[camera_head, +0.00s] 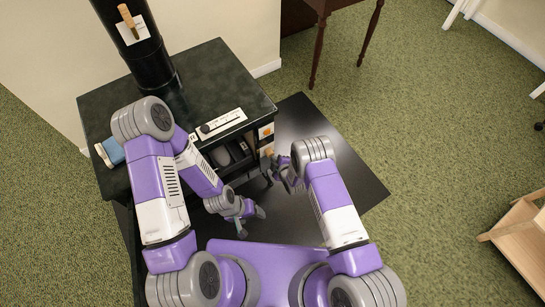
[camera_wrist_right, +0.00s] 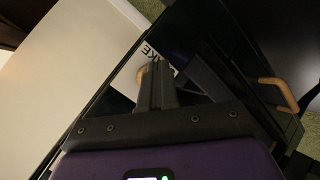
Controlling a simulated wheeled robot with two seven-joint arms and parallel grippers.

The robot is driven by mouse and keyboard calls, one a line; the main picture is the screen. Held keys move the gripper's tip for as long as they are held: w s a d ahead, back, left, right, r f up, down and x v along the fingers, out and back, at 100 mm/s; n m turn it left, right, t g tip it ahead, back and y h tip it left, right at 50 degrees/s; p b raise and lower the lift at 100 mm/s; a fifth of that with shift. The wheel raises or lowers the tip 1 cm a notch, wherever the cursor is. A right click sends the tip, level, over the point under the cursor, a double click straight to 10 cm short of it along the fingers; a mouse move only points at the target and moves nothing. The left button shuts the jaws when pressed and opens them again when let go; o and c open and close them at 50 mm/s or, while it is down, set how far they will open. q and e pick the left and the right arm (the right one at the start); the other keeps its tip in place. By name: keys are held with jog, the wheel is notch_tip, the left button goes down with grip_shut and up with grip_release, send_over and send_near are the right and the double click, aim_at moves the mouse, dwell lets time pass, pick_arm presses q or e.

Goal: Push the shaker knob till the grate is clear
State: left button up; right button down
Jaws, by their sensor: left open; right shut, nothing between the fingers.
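A black stove (camera_head: 215,75) stands left of centre in the head view. My left gripper (camera_head: 250,222) is open at the stove's front. The grate is not clearly visible.
A stovepipe (camera_head: 150,60) with a wooden handle rises from the stove. A white slider panel (camera_head: 222,124) and a blue item (camera_head: 112,150) lie on top. Another wooden handle (camera_wrist_right: 280,95) shows in the wrist view. A dark floor plate (camera_head: 345,165) lies right of the stove, a table behind.

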jog(key=shift+w+a, duration=0.35)
jog(key=shift+w, duration=0.15)
dwell(0.4)
dwell(0.3)
jog(key=s+d, duration=0.1)
jog(key=s+d+p, duration=0.1)
jog(key=shift+s, duration=0.4)
dwell(0.5)
jog(key=shift+w, duration=0.1)
